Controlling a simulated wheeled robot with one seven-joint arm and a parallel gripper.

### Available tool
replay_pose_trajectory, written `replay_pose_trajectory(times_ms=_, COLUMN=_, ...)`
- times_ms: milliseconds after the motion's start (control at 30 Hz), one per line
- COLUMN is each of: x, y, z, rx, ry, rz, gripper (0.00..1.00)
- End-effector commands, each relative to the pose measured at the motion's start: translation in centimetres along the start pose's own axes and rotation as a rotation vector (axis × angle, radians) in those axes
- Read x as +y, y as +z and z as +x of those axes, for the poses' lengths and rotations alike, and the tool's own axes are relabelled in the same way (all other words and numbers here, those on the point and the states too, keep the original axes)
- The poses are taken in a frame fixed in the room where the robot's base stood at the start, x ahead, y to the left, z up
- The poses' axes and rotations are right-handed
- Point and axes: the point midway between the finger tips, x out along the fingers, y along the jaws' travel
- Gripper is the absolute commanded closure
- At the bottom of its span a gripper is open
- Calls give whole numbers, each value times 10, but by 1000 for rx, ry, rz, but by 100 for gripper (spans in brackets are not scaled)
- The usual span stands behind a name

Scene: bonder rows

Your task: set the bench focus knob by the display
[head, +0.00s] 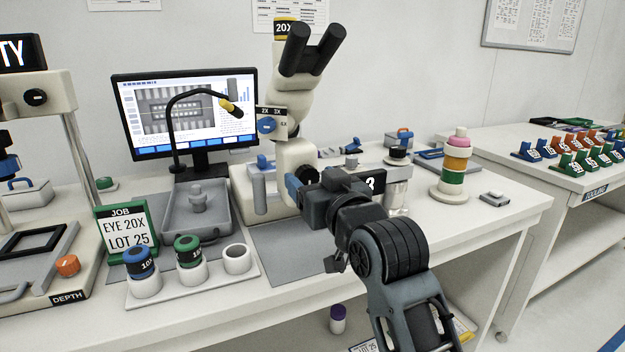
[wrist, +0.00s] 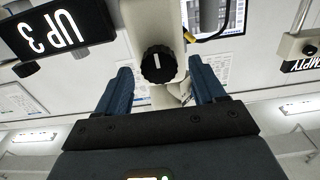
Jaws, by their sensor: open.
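The focus knob (wrist: 158,64) is black and ribbed with a white pointer line, which stands nearly vertical in the wrist view. It sits on the cream microscope (head: 292,155) and is small in the head view (head: 306,175), close to my gripper. The black display (wrist: 55,38) reads "UP 3", inverted in the wrist view; in the head view only the "3" (head: 371,183) shows past my arm. My gripper (wrist: 162,82) is open, its blue fingers either side of the knob in the picture. Whether they reach around it I cannot tell.
A monitor (head: 183,110) stands behind, with a lamp on a bent black arm (head: 171,130) in front. The job card (head: 127,229) and a white eyepiece tray (head: 200,282) lie left. A ring stack (head: 453,172) stands right. A grey mat (head: 285,250) is clear in front.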

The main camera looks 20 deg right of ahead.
Motion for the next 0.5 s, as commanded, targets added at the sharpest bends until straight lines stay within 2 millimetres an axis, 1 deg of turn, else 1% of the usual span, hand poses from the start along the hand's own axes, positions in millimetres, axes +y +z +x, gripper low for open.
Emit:
replay_pose_trajectory(times_ms=100, x=0, y=0, z=6, rx=1, ry=0, rz=0, gripper=31)
replay_pose_trajectory(times_ms=367, x=0, y=0, z=6, rx=0, ry=0, rz=0, gripper=32)
replay_pose_trajectory(times_ms=500, x=0, y=0, z=6, rx=0, ry=0, rz=0, gripper=45)
